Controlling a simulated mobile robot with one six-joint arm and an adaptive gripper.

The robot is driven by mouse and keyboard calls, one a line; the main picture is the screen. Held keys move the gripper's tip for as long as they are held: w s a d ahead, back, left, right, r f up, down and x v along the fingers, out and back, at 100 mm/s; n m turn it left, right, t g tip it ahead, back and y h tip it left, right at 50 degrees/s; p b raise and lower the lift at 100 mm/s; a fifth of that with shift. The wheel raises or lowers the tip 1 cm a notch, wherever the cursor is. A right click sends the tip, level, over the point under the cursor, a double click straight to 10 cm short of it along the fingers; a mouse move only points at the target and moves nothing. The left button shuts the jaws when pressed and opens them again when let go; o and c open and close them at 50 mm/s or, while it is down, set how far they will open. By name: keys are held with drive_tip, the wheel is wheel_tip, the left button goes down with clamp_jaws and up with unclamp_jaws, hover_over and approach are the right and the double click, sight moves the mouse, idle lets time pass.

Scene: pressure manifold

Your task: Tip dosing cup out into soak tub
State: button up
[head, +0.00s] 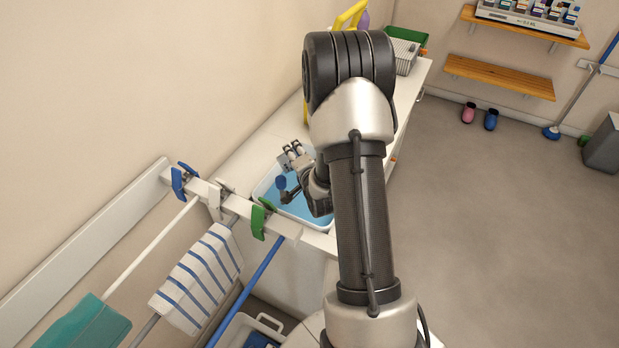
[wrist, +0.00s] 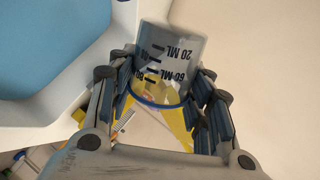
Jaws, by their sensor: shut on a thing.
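The dosing cup (wrist: 172,50) is clear grey with dark ML marks and a blue rim. In the wrist view it sits between the two fingers of my gripper (wrist: 165,84), which is shut on it. The marks read upside down there. The cup's contents cannot be made out. The soak tub (wrist: 124,18) is white with blue inside and fills the wrist view's upper left, beside the cup. My arm hides the tub's right side.
A rail with a blue clip (head: 179,182), a green clip (head: 259,219) and a striped cloth (head: 200,277) runs in front of the tub. A yellow object (head: 349,14) and a green crate (head: 408,37) stand farther along the counter.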

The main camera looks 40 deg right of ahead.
drive_tip(key=shift+s+d+f+m+y+p, duration=0.25)
drive_tip(key=shift+d+f+m+y+p, duration=0.3)
drive_tip(key=shift+d+m, duration=0.2)
idle(0.6)
drive_tip(key=shift+d+f+m+y, duration=0.25)
drive_tip(key=shift+f+m+y, duration=0.15)
drive_tip(key=shift+f, duration=0.3)
idle(0.6)
drive_tip(key=shift+s+d+m+t+y+p, duration=0.1)
drive_tip(key=shift+d+m+t+y+p, duration=0.2)
drive_tip(key=shift+m, duration=0.35)
idle(0.8)
drive_tip(key=shift+s+d+f+m+y, duration=0.1)
drive_tip(key=shift+d+f+m+y, duration=0.15)
drive_tip(key=shift+f+m+y, duration=0.4)
idle(0.9)
drive_tip(key=shift+f, duration=0.15)
drive_tip(key=a+r+n+h, duration=0.1)
drive_tip(key=r+n+h, duration=0.1)
drive_tip(key=n, duration=0.1)
drive_tip(key=shift+w+a+r+b, duration=0.15)
drive_tip(key=shift+w+a+b, duration=0.05)
drive_tip(key=shift+a+b, duration=0.2)
drive_tip(key=shift+d+h, duration=0.25)
drive_tip(key=shift+h, duration=0.05)
